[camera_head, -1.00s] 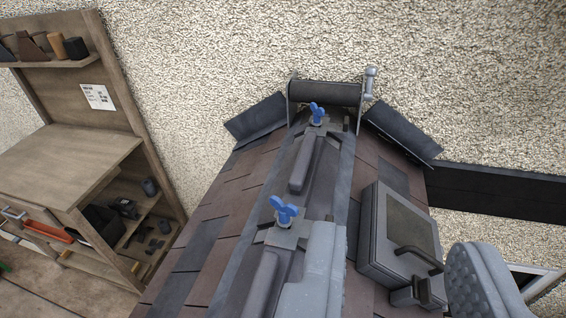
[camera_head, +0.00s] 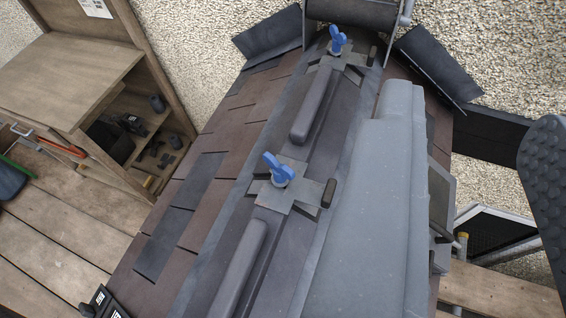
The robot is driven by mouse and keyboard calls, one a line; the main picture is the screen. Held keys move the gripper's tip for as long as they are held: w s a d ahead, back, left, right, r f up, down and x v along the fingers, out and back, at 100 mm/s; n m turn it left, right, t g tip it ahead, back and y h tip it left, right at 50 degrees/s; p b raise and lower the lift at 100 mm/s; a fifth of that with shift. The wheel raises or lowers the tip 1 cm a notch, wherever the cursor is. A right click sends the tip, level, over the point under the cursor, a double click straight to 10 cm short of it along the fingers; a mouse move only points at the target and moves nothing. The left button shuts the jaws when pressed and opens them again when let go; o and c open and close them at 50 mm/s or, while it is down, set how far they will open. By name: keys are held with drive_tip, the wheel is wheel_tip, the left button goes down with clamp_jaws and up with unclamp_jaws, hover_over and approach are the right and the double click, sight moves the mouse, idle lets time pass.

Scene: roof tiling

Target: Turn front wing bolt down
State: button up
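Two blue wing bolts stand upright in metal cross brackets along the roof ridge. The nearer wing bolt (camera_head: 279,171) is near the middle of the view, in its bracket (camera_head: 297,197). The farther wing bolt (camera_head: 338,42) is at the top, close to the wall. My gripper (camera_head: 475,105) is at the right, its two fingers wide apart with nothing seen between them. The smooth grey left finger (camera_head: 385,200) covers part of the right roof slope; the dotted pad of the right finger (camera_head: 548,175) shows at the right edge. Neither finger appears to touch a bolt.
Long raised grey bars (camera_head: 316,103) lie along the ridge. A dark roller (camera_head: 352,14) in a metal frame stands at the far end, between angled dark plates (camera_head: 268,38). Brown shingles (camera_head: 205,165) cover the left slope. A wooden workbench (camera_head: 65,75) stands at the left.

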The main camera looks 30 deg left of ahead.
drive_tip(key=w+a+f+n+g+p, duration=0.1)
drive_tip(key=w+a+n+g+p, duration=0.2)
drive_tip(key=w+p, duration=0.25)
drive_tip(key=n+g+p, duration=1)
drive_tip(key=g+p, duration=0.2)
drive_tip(key=p, duration=0.5)
hover_over(278, 161)
wheel_tip(278, 161, down, 11)
wheel_tip(278, 161, down, 14)
drive_tip(key=shift+r+p, duration=0.25)
drive_tip(key=shift+p, duration=0.85)
